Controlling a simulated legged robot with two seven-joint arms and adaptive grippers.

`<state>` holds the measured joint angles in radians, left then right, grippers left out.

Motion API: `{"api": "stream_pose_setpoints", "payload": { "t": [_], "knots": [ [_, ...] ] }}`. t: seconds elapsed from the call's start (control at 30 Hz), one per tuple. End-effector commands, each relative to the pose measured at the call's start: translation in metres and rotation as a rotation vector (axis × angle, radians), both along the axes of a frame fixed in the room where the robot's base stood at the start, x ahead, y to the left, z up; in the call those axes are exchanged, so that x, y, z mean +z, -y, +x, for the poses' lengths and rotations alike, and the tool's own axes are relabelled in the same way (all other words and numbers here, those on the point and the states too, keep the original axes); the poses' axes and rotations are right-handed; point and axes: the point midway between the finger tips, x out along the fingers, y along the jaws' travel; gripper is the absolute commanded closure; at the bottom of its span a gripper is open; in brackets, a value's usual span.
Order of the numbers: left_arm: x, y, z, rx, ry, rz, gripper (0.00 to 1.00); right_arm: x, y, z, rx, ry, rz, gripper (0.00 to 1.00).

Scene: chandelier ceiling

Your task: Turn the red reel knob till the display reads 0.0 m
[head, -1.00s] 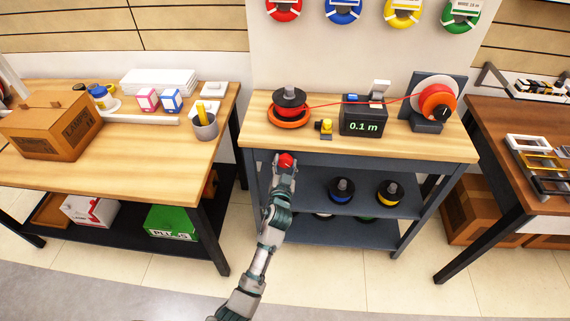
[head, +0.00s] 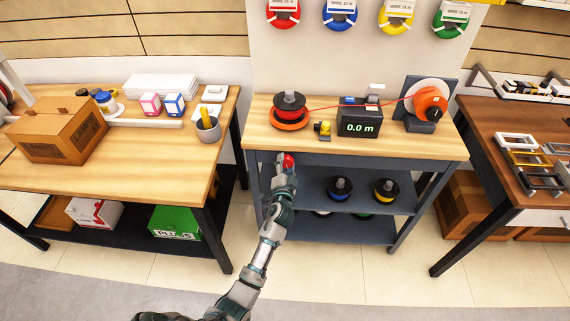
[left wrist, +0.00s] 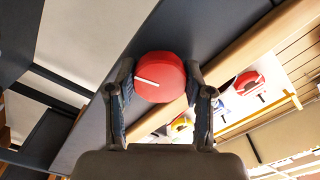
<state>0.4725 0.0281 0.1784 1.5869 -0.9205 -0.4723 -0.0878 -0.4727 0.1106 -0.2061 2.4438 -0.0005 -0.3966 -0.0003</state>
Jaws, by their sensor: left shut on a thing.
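The red reel knob (head: 289,160) sits on the front edge of the middle bench, and it fills the middle of the left wrist view (left wrist: 162,77) with a white mark on its face. My left gripper (head: 284,164) is shut on the knob, with one finger on each side in the left wrist view (left wrist: 160,98). The display (head: 359,121) on the bench reads 0.0 m. A red wire runs from the spool (head: 290,103) at the left, past the display box, to the orange-red reel (head: 430,104) at the right. My right gripper is not in view.
A small yellow and black piece (head: 323,129) stands between spool and display. Blue (head: 340,188) and yellow (head: 386,190) spools sit on the shelf below. A table with a cardboard box (head: 57,131) stands left, and a brown table (head: 490,130) stands right.

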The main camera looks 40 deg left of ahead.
Motion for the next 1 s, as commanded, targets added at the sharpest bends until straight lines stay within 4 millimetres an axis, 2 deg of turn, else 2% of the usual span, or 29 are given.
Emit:
{"api": "stream_pose_setpoints", "payload": {
  "t": [0.03, 0.53, 0.57, 0.6, 0.67, 1.0],
  "knots": [
    [-0.0080, -0.0005, -0.0015, 0.004, -0.021, 0.006, 0.83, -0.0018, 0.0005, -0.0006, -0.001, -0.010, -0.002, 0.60],
    [-0.0103, -0.0006, -0.0019, 0.004, -0.036, 0.024, 0.83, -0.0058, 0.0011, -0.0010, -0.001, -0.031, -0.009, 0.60],
    [-0.0103, -0.0006, -0.0019, 0.004, -0.035, 0.023, 0.46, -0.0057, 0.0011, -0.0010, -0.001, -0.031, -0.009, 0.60],
    [-0.0104, -0.0006, -0.0020, 0.004, -0.035, 0.023, 0.36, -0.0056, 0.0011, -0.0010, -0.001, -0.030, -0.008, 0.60],
    [-0.0096, -0.0005, -0.0019, 0.003, -0.033, 0.023, 0.23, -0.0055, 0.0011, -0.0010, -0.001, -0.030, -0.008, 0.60],
    [-0.0030, 0.0010, -0.0033, 0.001, -0.023, 0.026, 0.23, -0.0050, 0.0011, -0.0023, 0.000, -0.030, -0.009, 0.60]
  ]
}}
